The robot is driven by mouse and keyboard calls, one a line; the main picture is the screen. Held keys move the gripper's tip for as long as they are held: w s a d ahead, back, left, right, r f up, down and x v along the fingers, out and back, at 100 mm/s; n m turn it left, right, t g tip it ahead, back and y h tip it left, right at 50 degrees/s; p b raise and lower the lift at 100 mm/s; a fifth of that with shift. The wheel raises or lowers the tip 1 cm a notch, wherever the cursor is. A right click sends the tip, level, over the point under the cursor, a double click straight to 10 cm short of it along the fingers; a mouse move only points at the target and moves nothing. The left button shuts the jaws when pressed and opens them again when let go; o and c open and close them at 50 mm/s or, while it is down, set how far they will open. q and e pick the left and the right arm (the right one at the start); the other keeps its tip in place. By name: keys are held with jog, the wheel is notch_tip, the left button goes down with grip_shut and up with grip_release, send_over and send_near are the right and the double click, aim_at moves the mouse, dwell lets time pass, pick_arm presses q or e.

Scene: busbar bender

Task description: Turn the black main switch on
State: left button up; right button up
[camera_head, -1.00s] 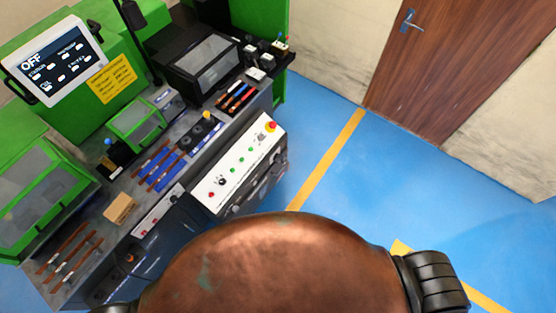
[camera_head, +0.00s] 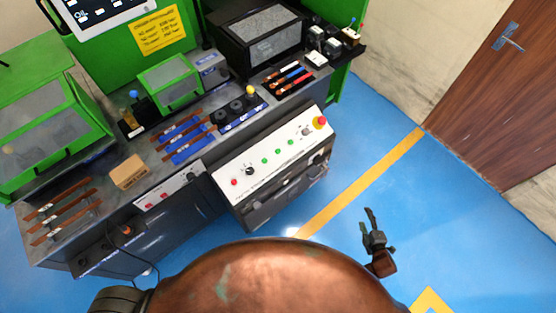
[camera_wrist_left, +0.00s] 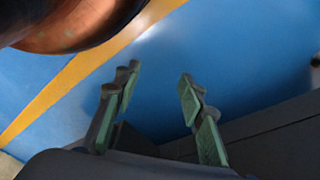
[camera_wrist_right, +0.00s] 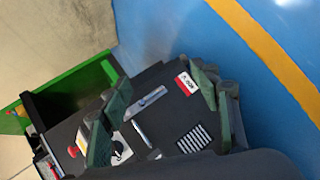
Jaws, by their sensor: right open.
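A white control panel (camera_head: 275,158) on the front of the green machine carries a black knob (camera_head: 249,171) near its left end and another dark knob (camera_head: 305,131) near its right end. I cannot tell which is the main switch. A red button (camera_head: 320,121) on yellow sits at the right end. My right gripper (camera_head: 372,222) is open and empty, right of the panel and apart from it. In the right wrist view the panel's end, with the red button (camera_wrist_right: 75,150), shows between and behind its fingers. My left gripper (camera_wrist_left: 150,100) is open and empty above the floor.
The bench holds a small cardboard box (camera_head: 129,172), copper bars (camera_head: 60,210) and coloured tools (camera_head: 290,78). A cable (camera_head: 143,262) hangs at the lower left front. Blue floor with a yellow line (camera_head: 365,180) is free right of the machine. A brown door (camera_head: 500,100) stands beyond.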

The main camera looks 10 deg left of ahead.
jog(key=w+a+r+n+t+y+b, duration=0.2)
jog(key=w+a+r+n+b, duration=0.1)
jog(key=w+n+b, duration=0.4)
jog(key=n+y+b, duration=0.9)
jog(key=n+b, duration=0.4)
jog(key=n, duration=0.7)
send_near(319, 160)
jog(key=shift+g, duration=0.4)
jog(key=b+x, duration=0.1)
jog(key=x, duration=0.6)
jog(key=shift+w+d+f, duration=0.1)
jog(key=shift+w+d, duration=0.05)
pick_arm(q)
jog(key=w+d+r+t+h, duration=0.1)
jog(key=w+d+h, duration=0.1)
jog(key=w+d, duration=0.4)
jog(key=shift+w+r+n+t, duration=0.15)
jog(key=shift+w+n+t, duration=0.2)
jog(key=shift+w, duration=0.85)
pick_arm(e)
jog(key=c, duration=1.2)
jog(key=shift+o, duration=0.2)
